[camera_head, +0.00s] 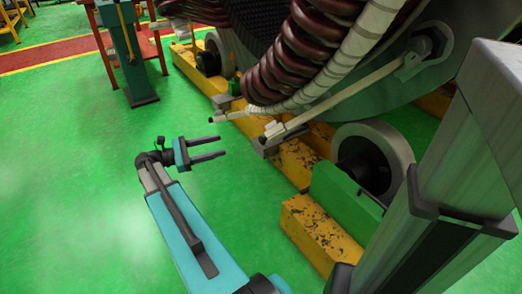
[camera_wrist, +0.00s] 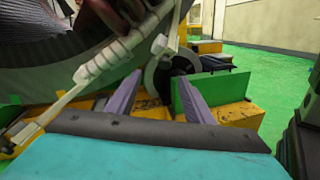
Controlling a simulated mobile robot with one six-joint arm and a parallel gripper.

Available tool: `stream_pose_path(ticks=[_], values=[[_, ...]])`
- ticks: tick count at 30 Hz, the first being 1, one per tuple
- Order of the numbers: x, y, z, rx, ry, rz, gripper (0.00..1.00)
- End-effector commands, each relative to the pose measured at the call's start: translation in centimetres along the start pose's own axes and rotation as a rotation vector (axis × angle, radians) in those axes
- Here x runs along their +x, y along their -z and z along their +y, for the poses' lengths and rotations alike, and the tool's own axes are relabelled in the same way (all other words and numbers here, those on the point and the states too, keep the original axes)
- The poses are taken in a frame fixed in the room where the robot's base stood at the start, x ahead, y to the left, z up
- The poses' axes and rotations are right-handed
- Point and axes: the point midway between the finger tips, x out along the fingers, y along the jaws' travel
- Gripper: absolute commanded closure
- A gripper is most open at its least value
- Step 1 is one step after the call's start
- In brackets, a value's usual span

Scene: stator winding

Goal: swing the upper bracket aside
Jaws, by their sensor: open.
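A long pale arm (camera_head: 345,97), which looks like a bracket, runs from a pivot (camera_head: 425,50) on the large stator down left to a small end block (camera_head: 272,137). I cannot tell for sure that it is the upper bracket. A pale bar also shows at the left of the wrist view (camera_wrist: 50,112). My gripper (camera_head: 224,147) is open and empty, its two fingers pointing right in the head view, left of the end block and apart from it. In the wrist view, the gap between the fingertips (camera_wrist: 158,76) holds nothing.
Dark red coils (camera_head: 290,55) and a white wrapped bundle (camera_head: 340,62) hang by the arm. Yellow beams (camera_head: 300,163) and a grey roller (camera_head: 375,160) with a green block (camera_head: 345,200) stand below. Green floor (camera_head: 80,180) is clear at left.

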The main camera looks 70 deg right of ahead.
Motion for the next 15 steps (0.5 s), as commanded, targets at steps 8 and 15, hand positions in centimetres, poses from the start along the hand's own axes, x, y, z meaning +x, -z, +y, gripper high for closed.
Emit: stream_pose_path(ticks=[8, 15], values=[[3.7, 1.3, -0.5, 0.028, 0.062, -0.005, 0.52], [4.0, 1.3, -0.6, 0.027, 0.067, -0.007, 0.52]])
